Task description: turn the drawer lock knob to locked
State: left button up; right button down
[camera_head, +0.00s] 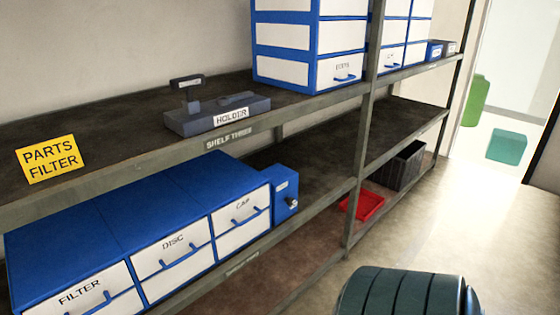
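A blue drawer unit (120,207) stands on the middle shelf at the lower left. Its white drawer fronts read FILTER (85,297), DISC (172,252) and CAP (243,217), each with a blue handle, and all look closed. A small blue lock box (285,190) adjoins the unit's right end. A small dark knob (291,202) sits on the box's front face; its setting is too small to read. A dark, ribbed rounded part, probably of my own arm, shows at the bottom right. No gripper fingers are visible.
A grey holder (218,115) labelled HOLDER sits on the shelf above. A yellow PARTS FILTER sign (48,159) hangs at the left. A shelf post (362,130) stands right of the lock box. A red tray (362,206) and black crate (397,166) sit lower. Floor at right is clear.

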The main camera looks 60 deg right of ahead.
aim_at(290, 201)
jog(key=z, duration=1.85)
jog(key=i+l, duration=0.15)
jog(key=l, duration=0.25)
jog(key=i+l+u, duration=0.1)
jog(key=l, duration=0.25)
jog(key=i+l, duration=0.25)
jog(key=l, duration=0.15)
jog(key=i+l, duration=0.15)
jog(key=l, duration=0.25)
jog(key=i+l+u, duration=0.1)
jog(key=l, duration=0.3)
jog(key=i+l, duration=0.15)
jog(key=l, duration=0.25)
jog(key=i+l+u, duration=0.1)
jog(key=l, duration=0.35)
jog(key=i+l, duration=0.15)
jog(key=l, duration=0.25)
